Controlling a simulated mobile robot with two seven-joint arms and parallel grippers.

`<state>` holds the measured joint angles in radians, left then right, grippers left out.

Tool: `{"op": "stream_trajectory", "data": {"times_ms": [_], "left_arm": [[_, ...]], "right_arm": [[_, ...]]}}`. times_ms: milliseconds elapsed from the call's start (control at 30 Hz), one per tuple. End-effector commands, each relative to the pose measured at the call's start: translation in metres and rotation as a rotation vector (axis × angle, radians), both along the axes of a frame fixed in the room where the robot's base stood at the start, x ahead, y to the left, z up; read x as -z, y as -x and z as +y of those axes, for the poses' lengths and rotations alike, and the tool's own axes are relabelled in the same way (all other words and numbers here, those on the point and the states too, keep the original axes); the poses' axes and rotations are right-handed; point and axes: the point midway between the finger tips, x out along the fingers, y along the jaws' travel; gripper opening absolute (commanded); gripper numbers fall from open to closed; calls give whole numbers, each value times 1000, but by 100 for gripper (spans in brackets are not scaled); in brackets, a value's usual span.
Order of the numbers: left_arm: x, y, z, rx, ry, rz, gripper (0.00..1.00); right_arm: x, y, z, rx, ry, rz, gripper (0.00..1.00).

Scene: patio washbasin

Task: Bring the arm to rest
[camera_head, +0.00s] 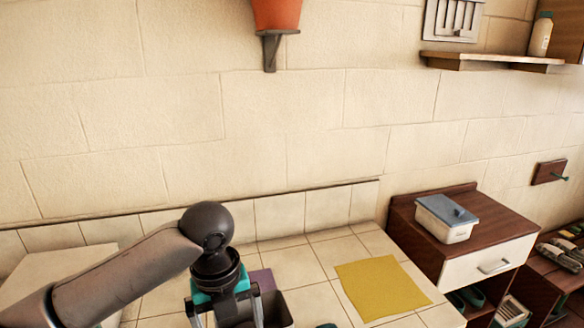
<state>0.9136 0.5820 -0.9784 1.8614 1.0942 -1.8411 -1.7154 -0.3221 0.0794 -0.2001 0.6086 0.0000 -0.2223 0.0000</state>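My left arm comes in from the left, and its gripper (226,312) points down at the bottom edge of the view, over the tiled counter (300,262). Its two fingers stand wide apart, with their tips cut off by the frame. No held thing can be made out between them. A dark open-topped box (283,310) is partly hidden behind the gripper; I cannot tell whether they touch. My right gripper is out of view.
A yellow cloth (381,287) lies flat on the counter, and a purple piece (262,279) lies behind the box. At right, a lidded container (445,219) stands on a wooden cabinet (487,240).

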Motion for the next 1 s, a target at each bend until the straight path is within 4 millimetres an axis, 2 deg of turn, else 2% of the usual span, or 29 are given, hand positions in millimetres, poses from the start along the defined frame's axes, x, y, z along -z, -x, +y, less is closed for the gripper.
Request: {"op": "stream_trajectory", "data": {"times_ms": [133,333,433,567,767,867,1000], "left_arm": [[17,12,-20,-123,62,-9,100],[40,33,-47,-376,176,-12,100],[51,45,-58,-555,247,-4,100],[62,60,-66,-816,332,17,100],[78,82,-60,-1263,430,60,100],[86,94,-48,-1501,460,76,100],[98,115,-22,-1840,478,83,100]], "right_arm": [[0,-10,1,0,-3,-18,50],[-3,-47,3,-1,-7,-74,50],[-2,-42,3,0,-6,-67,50],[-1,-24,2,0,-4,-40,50],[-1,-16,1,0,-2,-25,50],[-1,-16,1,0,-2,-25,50],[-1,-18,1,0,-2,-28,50]]}}
